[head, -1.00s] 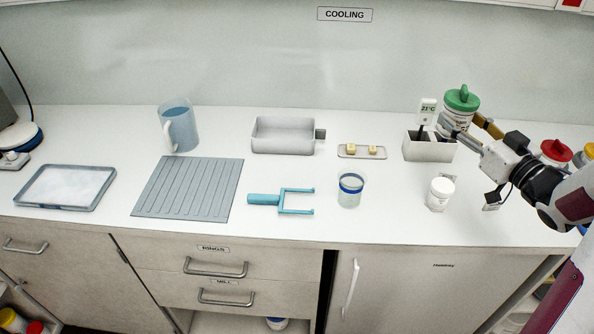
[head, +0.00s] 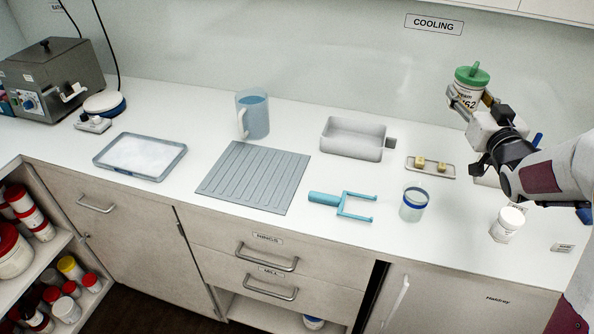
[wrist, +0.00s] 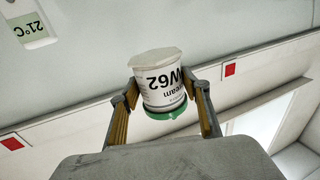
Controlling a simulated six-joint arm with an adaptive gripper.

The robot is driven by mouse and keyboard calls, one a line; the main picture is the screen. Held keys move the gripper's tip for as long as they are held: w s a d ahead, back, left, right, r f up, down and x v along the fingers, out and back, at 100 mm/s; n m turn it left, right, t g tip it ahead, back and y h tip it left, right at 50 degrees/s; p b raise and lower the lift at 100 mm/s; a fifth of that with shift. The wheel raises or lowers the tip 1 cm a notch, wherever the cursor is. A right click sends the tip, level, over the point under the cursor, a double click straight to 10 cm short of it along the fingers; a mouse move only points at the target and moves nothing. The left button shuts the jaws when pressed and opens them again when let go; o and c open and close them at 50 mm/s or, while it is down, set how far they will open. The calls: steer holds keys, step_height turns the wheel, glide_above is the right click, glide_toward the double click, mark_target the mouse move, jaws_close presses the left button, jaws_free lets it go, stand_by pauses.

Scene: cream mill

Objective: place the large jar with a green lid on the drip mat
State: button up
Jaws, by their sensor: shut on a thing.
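The large jar with a green lid (head: 467,97) is white with dark lettering and is held up in the air at the right. My gripper (head: 468,101) is shut on its body, with a finger on each side. In the wrist view the jar (wrist: 160,84) sits between the two fingers of my gripper (wrist: 163,95), its lettering upside down in that picture. The drip mat (head: 252,178) is a grey-blue ribbed sheet lying flat on the counter, left of the gripper and well apart from it. Its top is bare.
Between mat and arm lie a grey tray with a handle (head: 352,139), a blue fork-shaped tool (head: 342,204), a blue-banded beaker (head: 414,204) and a small dish with yellow pieces (head: 431,167). A blue jug (head: 253,114) stands behind the mat. A small white jar (head: 507,224) stands at right.

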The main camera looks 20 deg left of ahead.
steer(key=a+f+m+h, duration=0.1)
steer(key=a+f+h, duration=0.1)
steer(key=a, duration=2.4)
steer(key=s+a+f, duration=0.2)
steer(key=s+a, duration=0.2)
steer(key=a, duration=0.4)
steer(key=s+a+f+y, duration=0.1)
steer(key=s+a+f, duration=0.2)
steer(key=s+a, duration=0.35)
steer(key=s+a+f, duration=0.2)
steer(key=s+a, duration=0.1)
steer(key=a, duration=0.6)
steer(key=f, duration=0.4)
steer(key=shift+w+d+f, duration=0.15)
steer(key=shift+w+f, duration=0.05)
steer(key=shift+f, duration=0.2)
steer(key=shift+f, duration=0.1)
steer(key=shift+f, duration=3)
steer(key=shift+f, duration=0.1)
